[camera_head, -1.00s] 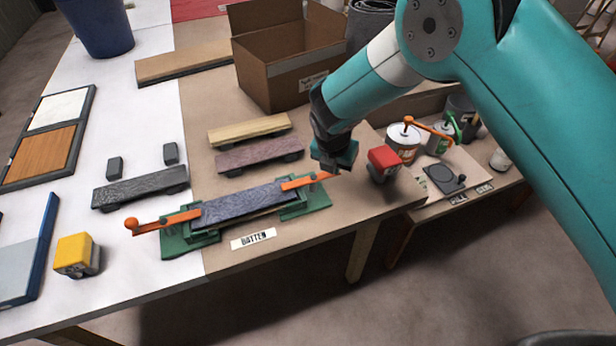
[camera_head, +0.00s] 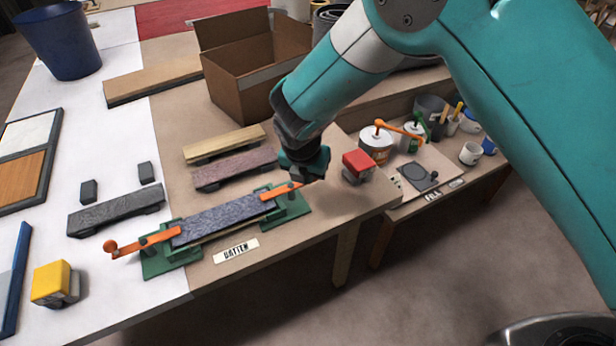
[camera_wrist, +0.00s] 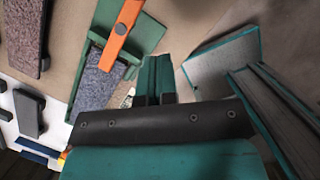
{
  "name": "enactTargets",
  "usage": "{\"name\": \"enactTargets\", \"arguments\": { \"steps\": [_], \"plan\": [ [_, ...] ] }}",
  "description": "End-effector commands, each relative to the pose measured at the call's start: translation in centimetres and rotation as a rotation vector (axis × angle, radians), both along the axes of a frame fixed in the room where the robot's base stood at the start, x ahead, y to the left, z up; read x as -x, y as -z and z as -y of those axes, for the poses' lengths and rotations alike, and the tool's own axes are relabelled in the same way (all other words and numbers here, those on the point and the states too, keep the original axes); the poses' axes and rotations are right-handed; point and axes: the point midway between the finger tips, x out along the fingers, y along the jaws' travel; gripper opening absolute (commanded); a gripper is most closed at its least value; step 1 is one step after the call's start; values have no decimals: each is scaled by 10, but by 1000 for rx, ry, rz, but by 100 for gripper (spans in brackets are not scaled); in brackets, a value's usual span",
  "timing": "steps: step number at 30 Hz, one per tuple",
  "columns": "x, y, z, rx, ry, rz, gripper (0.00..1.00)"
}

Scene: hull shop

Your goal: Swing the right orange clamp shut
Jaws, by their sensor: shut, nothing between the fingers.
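The right orange clamp (camera_head: 280,191) is a flat bar on a green base (camera_head: 291,208) at the right end of the batten fixture. Its inner end lies over the end of the speckled blue-grey batten (camera_head: 222,218); its outer end is partly hidden by my gripper. My gripper (camera_head: 305,177) is shut and empty, low beside that outer end; I cannot tell if they touch. In the wrist view the shut fingers (camera_wrist: 154,78) point just right of the orange bar (camera_wrist: 122,32) and its dark pivot. The left orange clamp (camera_head: 145,244) extends leftward from the batten's other end.
Two planks (camera_head: 235,168) lie behind the fixture, with an open cardboard box (camera_head: 255,80) farther back. A red-topped block (camera_head: 358,166) stands right of my gripper. A yellow block (camera_head: 52,283) is at front left. The table's front edge is close.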

Motion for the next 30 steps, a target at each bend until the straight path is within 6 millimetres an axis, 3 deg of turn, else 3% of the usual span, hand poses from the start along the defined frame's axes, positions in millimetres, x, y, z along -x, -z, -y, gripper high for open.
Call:
{"name": "enactTargets", "arguments": {
  "steps": [6,10,30],
  "plan": [
    [13,-39,-1,0,0,1,0],
    [17,-53,-1,2,2,-1,0],
    [20,-64,2,-13,31,-5,0]
  ]
}}
